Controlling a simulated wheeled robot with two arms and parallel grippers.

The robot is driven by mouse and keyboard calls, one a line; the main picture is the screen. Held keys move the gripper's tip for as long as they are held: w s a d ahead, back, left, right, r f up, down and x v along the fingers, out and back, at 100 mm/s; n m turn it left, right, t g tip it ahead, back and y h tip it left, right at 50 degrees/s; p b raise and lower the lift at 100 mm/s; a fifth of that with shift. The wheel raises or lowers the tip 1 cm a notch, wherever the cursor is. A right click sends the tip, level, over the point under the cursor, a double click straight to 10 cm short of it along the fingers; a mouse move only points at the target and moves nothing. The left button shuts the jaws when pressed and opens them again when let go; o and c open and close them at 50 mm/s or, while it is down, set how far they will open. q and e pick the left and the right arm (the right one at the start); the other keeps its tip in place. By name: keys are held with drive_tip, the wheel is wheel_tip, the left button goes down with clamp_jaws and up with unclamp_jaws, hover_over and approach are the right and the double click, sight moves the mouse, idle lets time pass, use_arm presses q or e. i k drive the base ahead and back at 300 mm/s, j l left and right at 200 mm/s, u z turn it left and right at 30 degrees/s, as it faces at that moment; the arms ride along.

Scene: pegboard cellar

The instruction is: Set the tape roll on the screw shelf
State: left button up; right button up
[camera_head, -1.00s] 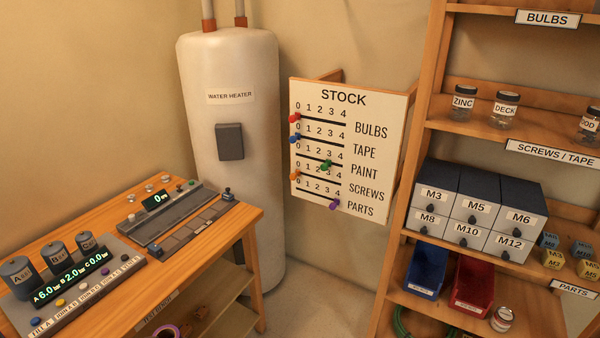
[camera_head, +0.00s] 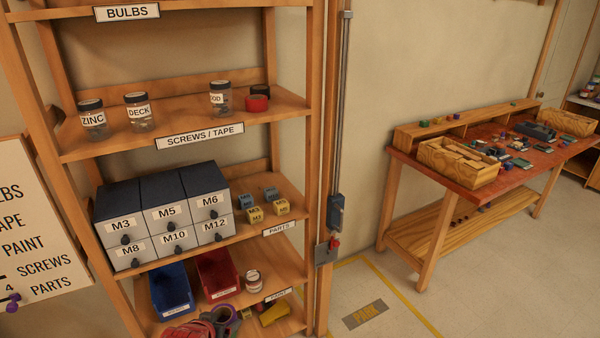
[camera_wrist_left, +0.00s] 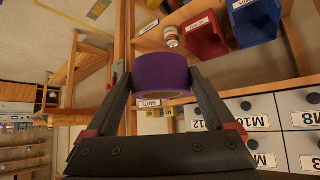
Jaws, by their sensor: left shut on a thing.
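My left gripper (camera_wrist_left: 162,82) is shut on a purple tape roll (camera_wrist_left: 160,72), held between its two fingers in the left wrist view. In the head view the gripper (camera_head: 219,318) shows at the bottom edge, in front of the lowest bins, with the roll partly seen at its tip. The shelf labelled SCREWS / TAPE (camera_head: 180,118) is well above it. On that shelf stand the ZINC jar (camera_head: 93,119), the DECK jar (camera_head: 139,111) and a third jar (camera_head: 220,98). My right gripper is not in view.
The shelf has bare room between the DECK jar and the third jar. Below are grey drawers (camera_head: 170,215), small labelled blocks (camera_head: 255,214), a blue bin (camera_head: 170,290) and a red bin (camera_head: 218,272). A wooden upright (camera_head: 315,150) bounds the shelves at right. A workbench (camera_head: 500,150) stands farther right.

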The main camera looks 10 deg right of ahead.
sight(288, 104)
drive_tip(key=i+j+z, duration=0.15)
drive_tip(key=z, duration=0.3)
drive_tip(key=i+j+z, duration=0.1)
drive_tip(key=j+z, duration=0.2)
drive_tip(key=z, duration=0.2)
drive_tip(key=i+j+z, duration=0.1)
drive_tip(key=j+z, duration=0.15)
drive_tip(key=z, duration=0.2)
drive_tip(key=j+z, duration=0.3)
drive_tip(key=z, duration=0.15)
